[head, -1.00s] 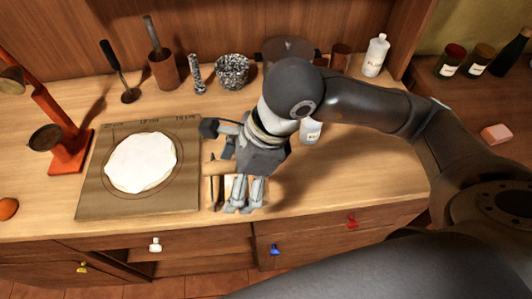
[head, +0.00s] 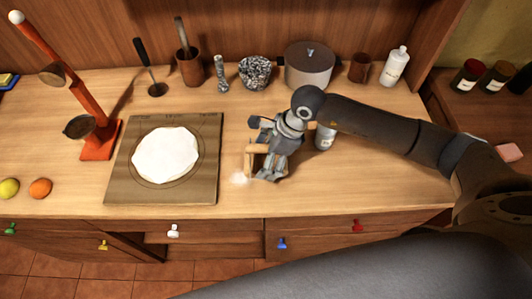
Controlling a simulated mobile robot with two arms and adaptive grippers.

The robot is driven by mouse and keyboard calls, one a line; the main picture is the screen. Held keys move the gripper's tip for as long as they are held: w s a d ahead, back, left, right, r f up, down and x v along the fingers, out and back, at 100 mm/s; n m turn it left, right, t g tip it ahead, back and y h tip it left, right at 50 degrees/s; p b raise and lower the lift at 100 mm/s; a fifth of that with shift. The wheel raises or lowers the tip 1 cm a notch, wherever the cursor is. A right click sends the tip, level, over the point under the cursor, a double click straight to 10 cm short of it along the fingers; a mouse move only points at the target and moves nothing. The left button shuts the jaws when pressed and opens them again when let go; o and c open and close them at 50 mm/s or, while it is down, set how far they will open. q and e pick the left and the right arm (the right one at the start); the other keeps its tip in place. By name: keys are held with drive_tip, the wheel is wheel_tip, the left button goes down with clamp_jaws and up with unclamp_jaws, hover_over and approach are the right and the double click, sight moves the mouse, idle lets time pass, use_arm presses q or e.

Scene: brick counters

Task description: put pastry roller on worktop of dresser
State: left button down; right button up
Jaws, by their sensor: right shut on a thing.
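The pastry roller (head: 249,161), a light wooden piece, shows only in part in the head view, just right of the pastry board. My right gripper (head: 266,173) is shut on it and hides most of it. Gripper and roller are low over the dresser's worktop (head: 360,190); I cannot tell whether the roller touches the wood. My left gripper is not in view.
A board (head: 118,182) with flat white dough (head: 166,155) lies left of the gripper. A pot (head: 309,66) and a speckled bowl (head: 255,72) stand at the back. The worktop's front right is clear.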

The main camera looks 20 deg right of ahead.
drive_tip(key=shift+f, duration=0.3)
